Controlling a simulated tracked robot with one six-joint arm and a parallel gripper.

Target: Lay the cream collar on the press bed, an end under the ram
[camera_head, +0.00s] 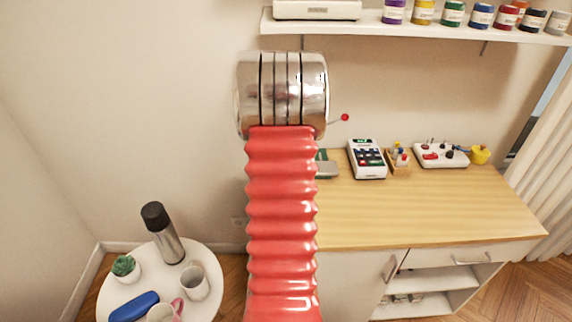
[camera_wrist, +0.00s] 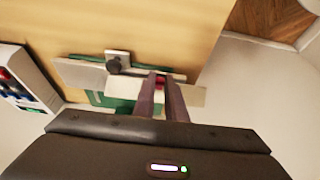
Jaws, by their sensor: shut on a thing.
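In the wrist view my gripper (camera_wrist: 160,80) is shut on the cream collar (camera_wrist: 192,96), a pale flat strip that sticks out to the right of the fingers. A pale stretch left of the fingers, over the green, looks like the same strip. The press (camera_wrist: 96,98) has a green base, with a grey plate and a dark round knob above it. The fingers are over its right part. I cannot tell whether the collar touches the bed or has an end under the ram. In the head view my arm hides the gripper and most of the press (camera_head: 326,168).
The wooden worktop (camera_head: 430,210) is clear at the front and right. A calculator-like device (camera_head: 366,159) stands close to the press, with a small wooden rack (camera_head: 398,162) and a white control box (camera_head: 440,155) farther right. A red ball-ended lever (camera_head: 345,117) shows beside my arm.

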